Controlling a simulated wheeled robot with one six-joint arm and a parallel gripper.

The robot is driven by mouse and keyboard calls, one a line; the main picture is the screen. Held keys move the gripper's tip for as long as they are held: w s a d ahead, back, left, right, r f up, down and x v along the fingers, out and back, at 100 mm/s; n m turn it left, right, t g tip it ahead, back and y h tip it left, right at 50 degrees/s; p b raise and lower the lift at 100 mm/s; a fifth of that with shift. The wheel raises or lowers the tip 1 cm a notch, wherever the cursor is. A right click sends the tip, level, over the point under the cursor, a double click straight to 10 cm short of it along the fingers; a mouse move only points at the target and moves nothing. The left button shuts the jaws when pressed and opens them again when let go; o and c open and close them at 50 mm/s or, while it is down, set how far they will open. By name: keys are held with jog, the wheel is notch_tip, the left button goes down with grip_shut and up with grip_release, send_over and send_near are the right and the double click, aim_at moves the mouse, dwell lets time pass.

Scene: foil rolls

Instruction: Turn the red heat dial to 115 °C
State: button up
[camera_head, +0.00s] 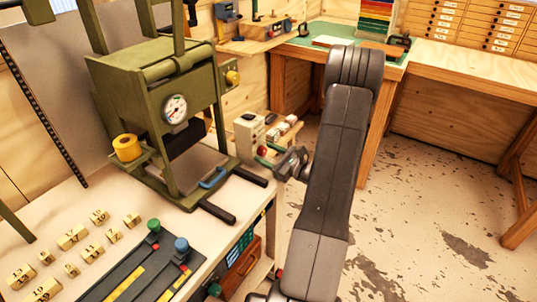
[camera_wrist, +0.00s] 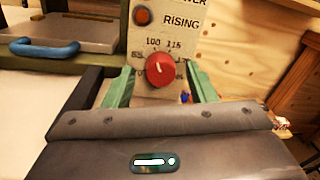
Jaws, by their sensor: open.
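The red heat dial (camera_wrist: 160,69) is on the pale panel (camera_wrist: 146,30) in the wrist view, with numbers around it, among them 100 and 115 above it. Its white mark points up and slightly left; I cannot tell exactly which number it meets. My gripper (camera_wrist: 161,80) is open, with one green finger on each side of the dial. I cannot tell whether the fingers touch it. In the head view my gripper (camera_head: 268,156) is at the front of the control box (camera_head: 248,132), with the dial (camera_head: 263,150) partly hidden beside the fingers.
A green press (camera_head: 160,85) with a gauge (camera_head: 175,109) stands left of the box. A blue handle (camera_wrist: 45,47) is at the left in the wrist view. Brass type blocks (camera_head: 72,237) lie on the bench. Open floor (camera_head: 430,220) is at right.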

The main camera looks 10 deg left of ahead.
jog(key=c, duration=1)
jog(key=shift+o, duration=0.2)
jog(key=m+p, duration=0.2)
jog(key=m, duration=0.2)
jog(key=shift+r, duration=0.2)
jog(key=shift+m+g+p, duration=0.3)
jog(key=shift+m+p, duration=0.95)
jog(key=shift+m, duration=1.35)
jog(key=o, duration=1)
jog(key=shift+f, duration=0.1)
jog(key=shift+c, duration=0.2)
